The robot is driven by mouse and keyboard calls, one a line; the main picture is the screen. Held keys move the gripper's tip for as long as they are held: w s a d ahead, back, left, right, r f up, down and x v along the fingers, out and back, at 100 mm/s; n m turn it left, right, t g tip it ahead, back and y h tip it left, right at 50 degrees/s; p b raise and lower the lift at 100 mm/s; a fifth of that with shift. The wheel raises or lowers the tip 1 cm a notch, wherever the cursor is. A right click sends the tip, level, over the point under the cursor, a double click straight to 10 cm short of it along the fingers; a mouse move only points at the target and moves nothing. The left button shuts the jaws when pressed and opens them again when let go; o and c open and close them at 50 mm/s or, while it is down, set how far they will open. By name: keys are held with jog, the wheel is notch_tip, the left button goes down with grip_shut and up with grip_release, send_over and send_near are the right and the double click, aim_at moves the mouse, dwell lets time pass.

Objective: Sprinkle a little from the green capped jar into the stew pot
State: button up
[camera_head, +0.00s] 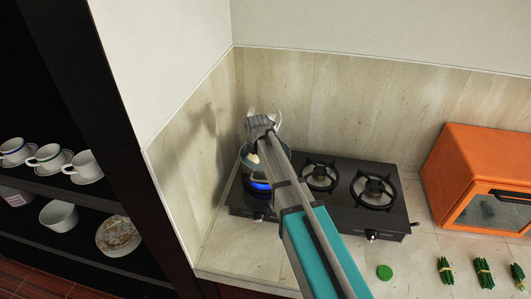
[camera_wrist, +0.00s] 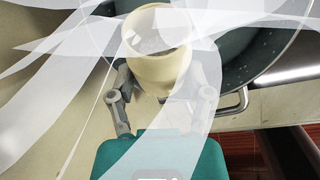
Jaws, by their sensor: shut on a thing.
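My gripper (camera_wrist: 160,92) is shut on a cream-coloured jar (camera_wrist: 156,68), with a finger on each side. The jar's round end facing the wrist camera looks open, with no cap on it. In the head view my gripper (camera_head: 262,125) is above the left burner; the jar cannot be made out clearly there. The stew pot (camera_head: 245,152) stands on that burner, partly hidden by my arm. In the wrist view the pot (camera_wrist: 238,88) has a dark speckled inside and lies behind the jar. A round green cap (camera_head: 385,272) lies on the counter.
The black stove (camera_head: 340,213) has two free burners right of the pot. An orange oven (camera_head: 480,175) and green bundles (camera_head: 484,271) are at the right. Walls close in behind and left of the pot. Pale translucent streaks cross the wrist view. Shelves with cups (camera_head: 48,155) stand left.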

jog(key=shift+s+r, duration=0.1)
jog(key=shift+s, duration=0.05)
jog(key=shift+s+g+y, duration=0.1)
jog(key=shift+g+y, duration=0.2)
jog(key=shift+w+d+f, duration=0.1)
jog(key=shift+w+f, duration=0.1)
jog(key=shift+w, duration=0.05)
jog(key=shift+s+r, duration=0.15)
jog(key=shift+s, duration=0.1)
jog(key=shift+w, duration=0.25)
jog(key=shift+s, duration=0.25)
jog(key=shift+w, duration=0.25)
jog(key=shift+s+r, duration=0.15)
jog(key=shift+s, duration=0.05)
jog(key=shift+w+g, duration=0.2)
jog(key=shift+g, duration=0.1)
jog(key=shift+s, duration=0.2)
jog(key=shift+w+y+p, duration=0.2)
jog(key=shift+y+p, duration=0.15)
jog(key=shift+y, duration=0.05)
jog(key=shift+s+r, duration=0.15)
